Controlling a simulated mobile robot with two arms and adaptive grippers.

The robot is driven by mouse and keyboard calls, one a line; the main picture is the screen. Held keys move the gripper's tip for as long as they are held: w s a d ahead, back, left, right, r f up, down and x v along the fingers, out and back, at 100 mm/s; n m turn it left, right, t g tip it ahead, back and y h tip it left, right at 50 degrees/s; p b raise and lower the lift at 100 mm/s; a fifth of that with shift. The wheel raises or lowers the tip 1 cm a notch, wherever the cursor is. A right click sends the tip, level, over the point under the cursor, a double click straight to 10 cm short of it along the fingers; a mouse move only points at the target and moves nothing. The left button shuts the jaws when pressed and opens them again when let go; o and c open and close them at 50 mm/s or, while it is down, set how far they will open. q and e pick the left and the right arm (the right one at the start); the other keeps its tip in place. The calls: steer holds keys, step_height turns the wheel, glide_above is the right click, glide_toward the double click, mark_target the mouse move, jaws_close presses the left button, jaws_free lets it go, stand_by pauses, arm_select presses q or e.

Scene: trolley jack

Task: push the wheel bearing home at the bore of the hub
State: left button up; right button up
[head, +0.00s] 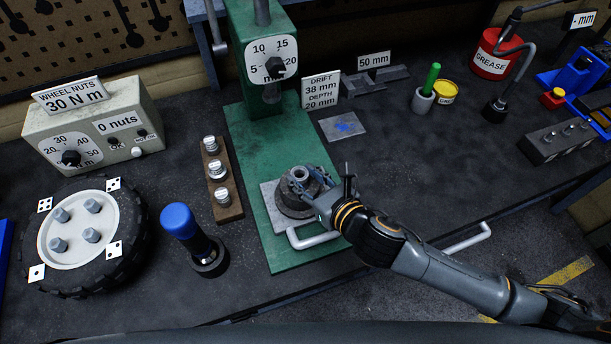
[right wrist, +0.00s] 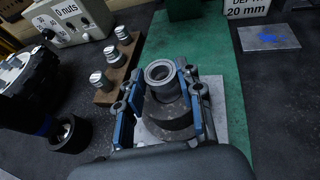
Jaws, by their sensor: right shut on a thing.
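The wheel bearing (head: 299,174), a grey metal ring, is at the top of the dark hub (head: 290,209) in the head view. In the right wrist view the bearing (right wrist: 160,75) stands between the fingers, above the hub (right wrist: 168,120); how deep it sits in the bore I cannot tell. My right gripper (head: 306,184) is shut on the bearing, with blue-padded fingers either side in the right wrist view (right wrist: 161,100). The hub rests on a light plate (head: 268,194) on the green press (head: 262,135). My left gripper is not in view.
The press ram (head: 271,93) hangs behind the hub, under a dial. A wooden rack (head: 228,213) with three metal drifts stands to the left. A sign (head: 320,91) reads drift 38 mm, depth 20 mm. A white handle (head: 312,240) juts at the front. A wheel (head: 92,235) and blue-handled tool (head: 182,224) stand left.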

steer(key=shift+r, duration=0.1)
stand_by(0.3)
steer(key=shift+p, duration=0.3)
steer(key=shift+p, duration=0.8)
stand_by(0.8)
steer(key=shift+f+b, duration=0.9)
steer(key=shift+f, duration=0.55)
steer(key=o, duration=1.3)
steer(key=shift+s, duration=0.1)
